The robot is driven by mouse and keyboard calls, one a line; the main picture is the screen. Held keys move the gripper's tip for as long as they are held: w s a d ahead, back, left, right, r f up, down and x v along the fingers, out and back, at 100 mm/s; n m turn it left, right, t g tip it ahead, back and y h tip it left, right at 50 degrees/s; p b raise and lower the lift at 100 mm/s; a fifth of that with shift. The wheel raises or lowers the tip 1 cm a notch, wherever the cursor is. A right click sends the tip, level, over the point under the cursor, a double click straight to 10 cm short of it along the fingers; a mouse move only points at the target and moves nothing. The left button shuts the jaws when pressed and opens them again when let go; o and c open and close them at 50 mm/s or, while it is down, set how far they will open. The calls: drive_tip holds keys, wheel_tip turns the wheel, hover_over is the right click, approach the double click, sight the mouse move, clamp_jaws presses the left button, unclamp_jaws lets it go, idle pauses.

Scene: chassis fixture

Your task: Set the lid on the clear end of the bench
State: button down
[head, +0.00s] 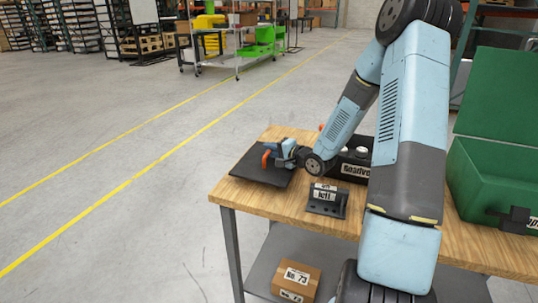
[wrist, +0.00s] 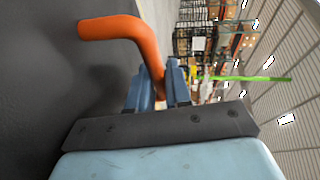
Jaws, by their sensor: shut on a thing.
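The lid (head: 249,168) is a flat black plate with an orange bent handle (head: 266,160), at the left end of the wooden bench (head: 285,206). It lies about level on or just over the bench top; I cannot tell if it touches. My gripper (head: 281,155) is shut on the handle. In the wrist view the orange handle (wrist: 110,28) runs down between my fingers (wrist: 160,88), and the dark lid surface (wrist: 40,75) fills the left side. A black box (head: 353,170) with white caps inside stands open on the bench, partly hidden by my arm.
A dark bracket (head: 326,199) with a white label sits near the bench's front edge. An open green case (head: 490,180) stands at the right. A cardboard box (head: 296,280) is on the lower shelf. The floor left of the bench is clear.

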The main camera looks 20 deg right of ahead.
drive_tip(key=shift+d+f, duration=0.2)
drive_tip(key=shift+f, duration=0.75)
drive_tip(key=shift+s+a+f, duration=0.1)
drive_tip(key=shift+a, duration=0.2)
drive_tip(key=c, duration=1.1)
unclamp_jaws()
drive_tip(key=shift+o, duration=0.2)
drive_tip(key=shift+s+d, duration=0.1)
